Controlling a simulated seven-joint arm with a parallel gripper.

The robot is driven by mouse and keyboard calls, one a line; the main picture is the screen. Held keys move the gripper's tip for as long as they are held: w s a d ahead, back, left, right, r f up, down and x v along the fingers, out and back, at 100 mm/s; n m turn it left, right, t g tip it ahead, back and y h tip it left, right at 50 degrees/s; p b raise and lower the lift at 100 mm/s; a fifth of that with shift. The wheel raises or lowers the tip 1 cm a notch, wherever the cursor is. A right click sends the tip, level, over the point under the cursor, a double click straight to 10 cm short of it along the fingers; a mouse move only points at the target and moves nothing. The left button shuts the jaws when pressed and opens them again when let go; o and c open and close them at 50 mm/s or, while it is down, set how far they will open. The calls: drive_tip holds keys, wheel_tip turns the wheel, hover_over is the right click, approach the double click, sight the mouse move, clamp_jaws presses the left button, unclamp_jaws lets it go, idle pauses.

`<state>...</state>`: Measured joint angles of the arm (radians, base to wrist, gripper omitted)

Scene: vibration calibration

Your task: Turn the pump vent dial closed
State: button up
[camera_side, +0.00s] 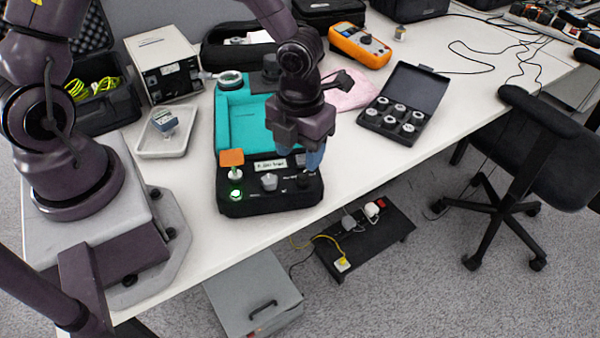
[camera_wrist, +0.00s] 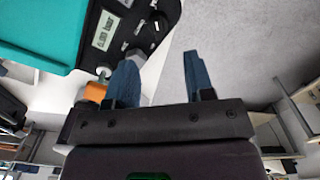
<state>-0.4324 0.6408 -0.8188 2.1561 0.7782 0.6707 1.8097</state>
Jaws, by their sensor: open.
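The pump unit is a black case (camera_side: 228,207) with a teal tray insert (camera_side: 226,130) and a front panel. The panel carries a small display (camera_side: 269,165), which also shows in the wrist view (camera_wrist: 105,30). A grey knob (camera_side: 269,181) sits mid-panel and a dark knob (camera_side: 303,181) sits at its right. I cannot tell for certain which one is the vent dial, or read its setting. My gripper (camera_side: 314,158) is above the panel's right end, blue fingers downward. In the wrist view its fingers (camera_wrist: 162,60) are apart with nothing between them.
An orange tab (camera_side: 232,157) stands at the panel's left, near a green light (camera_side: 236,194). A grey tray (camera_side: 164,148) with a small gauge is left of the case. An open black box of weights (camera_side: 402,119) lies to the right. The table's front edge is close.

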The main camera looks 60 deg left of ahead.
sight(300, 177)
wheel_tip(300, 177, down, 6)
drive_tip(key=shift+f, duration=0.2)
drive_tip(key=shift+c, duration=0.2)
drive_tip(key=c, duration=0.8)
